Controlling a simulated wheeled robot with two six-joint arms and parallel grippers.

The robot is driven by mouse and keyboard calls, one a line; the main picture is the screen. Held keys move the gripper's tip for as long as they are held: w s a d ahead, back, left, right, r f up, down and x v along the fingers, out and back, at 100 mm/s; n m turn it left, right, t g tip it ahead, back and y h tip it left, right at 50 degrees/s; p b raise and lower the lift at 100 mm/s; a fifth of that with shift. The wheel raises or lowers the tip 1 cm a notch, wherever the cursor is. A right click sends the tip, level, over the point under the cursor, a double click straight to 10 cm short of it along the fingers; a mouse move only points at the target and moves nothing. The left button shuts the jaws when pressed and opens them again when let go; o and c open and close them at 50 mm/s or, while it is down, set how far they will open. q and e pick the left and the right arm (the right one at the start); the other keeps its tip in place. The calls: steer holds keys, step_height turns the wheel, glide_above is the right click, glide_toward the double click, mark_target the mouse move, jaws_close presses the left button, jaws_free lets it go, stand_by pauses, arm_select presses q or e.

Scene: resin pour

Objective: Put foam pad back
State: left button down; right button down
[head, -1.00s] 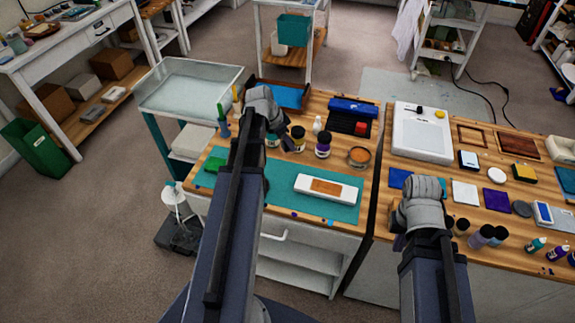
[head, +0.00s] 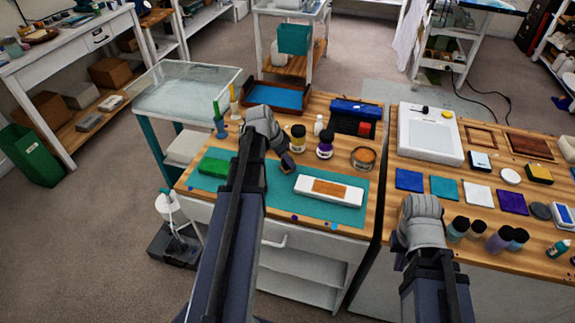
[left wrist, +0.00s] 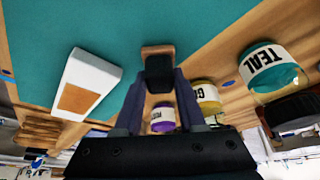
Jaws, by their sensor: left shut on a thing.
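My left gripper (head: 287,163) is above the back part of the teal mat (head: 278,202). In the left wrist view its fingers (left wrist: 158,72) are closed on a small dark block with a brown edge (left wrist: 158,50). Whether this block is the foam pad I cannot tell. A white case with a brown inset (head: 329,190) lies on the mat, right of the gripper; it also shows in the left wrist view (left wrist: 88,82). A green block (head: 213,164) lies at the mat's left. My right gripper (head: 421,212) is over the right table's front left; its fingers are hidden.
A blue-lined tray (head: 277,97) is farther back. Coloured squares and dark-capped bottles (head: 458,229) crowd the right table.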

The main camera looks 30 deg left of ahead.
arm_select(q)
steer(key=shift+r, duration=0.1)
steer(key=shift+f, duration=0.25)
steer(key=c, duration=0.5)
jaws_free()
steer(key=shift+r, duration=0.1)
steer(key=shift+s+a+r+p, duration=0.1)
steer(key=shift+s+r+p, duration=0.05)
steer(key=shift+r+p, duration=0.5)
steer(key=p+v, duration=1)
steer(key=v, duration=0.1)
